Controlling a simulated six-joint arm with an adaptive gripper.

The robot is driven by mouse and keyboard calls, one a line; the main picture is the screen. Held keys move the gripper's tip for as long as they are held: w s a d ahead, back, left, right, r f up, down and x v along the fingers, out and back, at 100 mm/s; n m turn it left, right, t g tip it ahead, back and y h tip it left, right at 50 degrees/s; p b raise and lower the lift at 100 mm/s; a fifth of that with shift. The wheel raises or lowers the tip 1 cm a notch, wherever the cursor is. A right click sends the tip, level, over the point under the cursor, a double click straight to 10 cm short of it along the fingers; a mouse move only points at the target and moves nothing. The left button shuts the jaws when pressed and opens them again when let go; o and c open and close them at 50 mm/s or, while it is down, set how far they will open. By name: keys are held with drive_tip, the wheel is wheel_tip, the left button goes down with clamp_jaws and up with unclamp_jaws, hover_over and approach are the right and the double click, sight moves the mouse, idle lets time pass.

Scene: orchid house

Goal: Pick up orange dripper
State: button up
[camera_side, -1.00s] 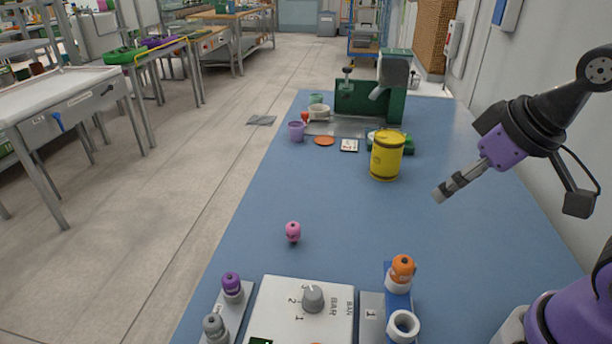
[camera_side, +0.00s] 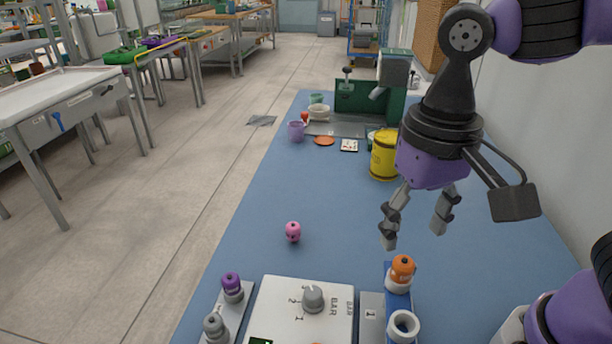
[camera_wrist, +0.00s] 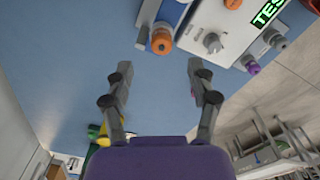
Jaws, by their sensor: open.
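The orange dripper (camera_side: 402,267) stands upright in a white ring holder on a blue bracket (camera_side: 398,302) at the right of the grey-white box. In the wrist view the orange dripper (camera_wrist: 161,42) is at the top, ahead of the fingertips. My gripper (camera_side: 414,238) is open and empty, pointing down above and behind the dripper, apart from it. In the wrist view my gripper (camera_wrist: 160,75) shows its two fingers spread with blue table between them.
A box with a dial (camera_side: 313,298) stands left of the bracket, with purple (camera_side: 231,284) and grey (camera_side: 213,325) drippers beyond it. An empty white ring (camera_side: 403,324) is in front. A pink dripper (camera_side: 293,232) and yellow canister (camera_side: 385,156) stand on the blue table.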

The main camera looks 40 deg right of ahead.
sight(404, 261)
wheel_tip(404, 261, down, 6)
drive_tip(key=c, duration=0.9)
